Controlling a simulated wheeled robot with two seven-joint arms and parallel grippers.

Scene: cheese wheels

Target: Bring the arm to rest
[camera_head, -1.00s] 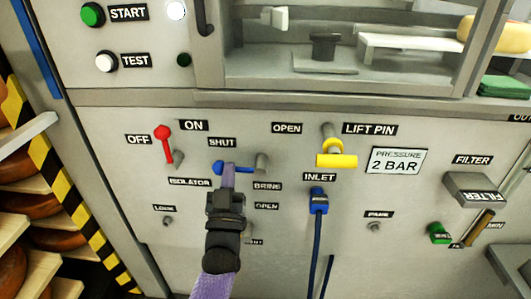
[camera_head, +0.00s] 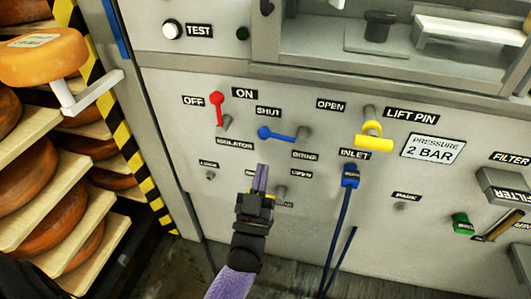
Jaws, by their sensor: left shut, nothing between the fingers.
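My left gripper (camera_head: 261,180) is in the lower middle of the head view, at the end of my purple and black arm. Its fingers are shut with nothing between them. It is in front of the grey machine panel (camera_head: 330,210), below the blue brine lever (camera_head: 278,134), and appears apart from it. The red isolator lever (camera_head: 217,110) points up, between the OFF and ON labels. My arm hides part of the panel's lower labels. My right gripper is not in view.
A rack (camera_head: 105,220) with several cheese wheels stands at left, with one orange wheel (camera_head: 42,55) on a white bracket nearer. A yellow lift pin handle (camera_head: 373,142), a blue inlet plug (camera_head: 350,176) with hoses and a filter box (camera_head: 503,186) stick out from the panel.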

